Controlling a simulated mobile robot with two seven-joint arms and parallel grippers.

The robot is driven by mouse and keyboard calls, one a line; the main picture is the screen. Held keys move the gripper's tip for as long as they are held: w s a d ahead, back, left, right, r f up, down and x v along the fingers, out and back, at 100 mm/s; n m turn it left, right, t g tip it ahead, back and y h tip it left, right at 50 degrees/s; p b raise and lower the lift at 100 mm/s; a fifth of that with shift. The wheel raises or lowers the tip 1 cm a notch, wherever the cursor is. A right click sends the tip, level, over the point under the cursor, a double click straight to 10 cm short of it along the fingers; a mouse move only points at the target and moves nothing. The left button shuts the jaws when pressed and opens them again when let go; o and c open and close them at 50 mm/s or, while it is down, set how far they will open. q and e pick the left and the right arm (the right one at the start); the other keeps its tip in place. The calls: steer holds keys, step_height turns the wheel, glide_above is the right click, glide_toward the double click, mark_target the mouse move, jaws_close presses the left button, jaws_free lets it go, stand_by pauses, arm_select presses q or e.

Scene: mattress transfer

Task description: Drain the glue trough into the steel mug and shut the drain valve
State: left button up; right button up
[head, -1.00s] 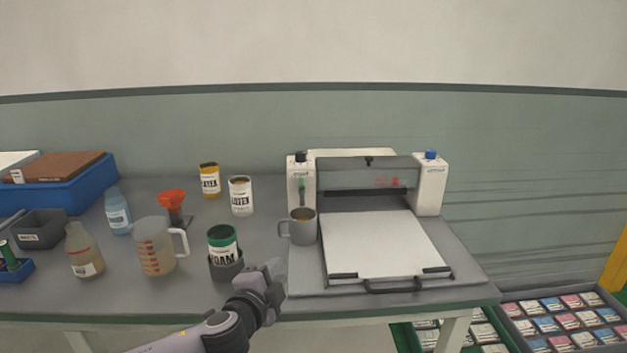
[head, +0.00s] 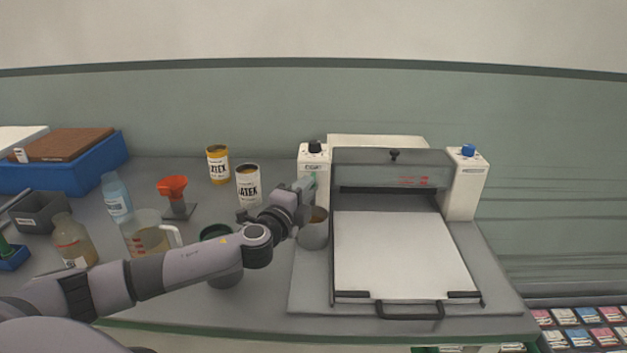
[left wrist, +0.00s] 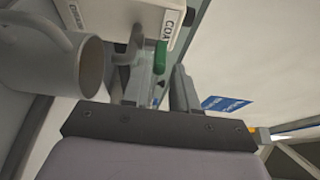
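The glue machine has a grey trough housing (head: 390,172) between two white posts. The steel mug (head: 314,236) stands below the left post, partly hidden by my left gripper (head: 306,185). In the left wrist view the mug (left wrist: 52,62) is at the left, close beside the fingers. The green drain valve handle (left wrist: 160,57) shows between the two finger lines of my left gripper (left wrist: 158,80), with a gap around it. The gripper looks open. In the head view the handle is mostly hidden by the fingers. The valve's exact position is unclear. My right gripper is out of view.
A white plate (head: 400,252) with a black front handle (head: 410,312) lies before the trough. My left arm passes over a green-topped can (head: 215,232).

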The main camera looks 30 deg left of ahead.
arm_select(q)
steer(key=shift+w+a, duration=0.15)
steer(key=shift+w, duration=0.95)
steer(key=shift+w+a, duration=0.15)
steer(key=shift+w, duration=0.95)
jaws_close()
